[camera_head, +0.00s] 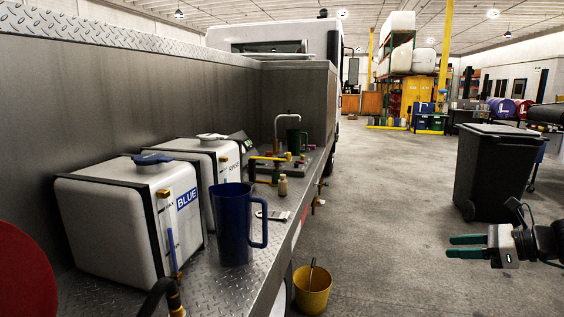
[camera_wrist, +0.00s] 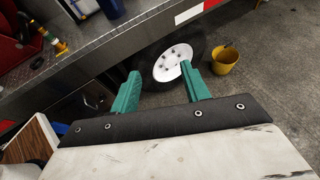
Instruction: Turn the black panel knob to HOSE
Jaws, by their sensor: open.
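I cannot make out the black panel knob or a HOSE marking in either view. My gripper (camera_head: 452,247) is at the right of the head view, out over the floor and well apart from the truck's deck. Its two green fingers are open with nothing between them. In the wrist view my gripper (camera_wrist: 160,72) points down past the side of the truck, with a wheel (camera_wrist: 174,64) beyond the fingers.
The diamond-plate deck (camera_head: 240,283) carries a white tank labelled BLUE (camera_head: 120,220), a second white tank (camera_head: 210,157), a blue jug (camera_head: 232,225) and a green jug (camera_head: 296,140). A yellow bucket (camera_head: 313,290) and a black bin (camera_head: 494,170) stand on the floor. The aisle between is clear.

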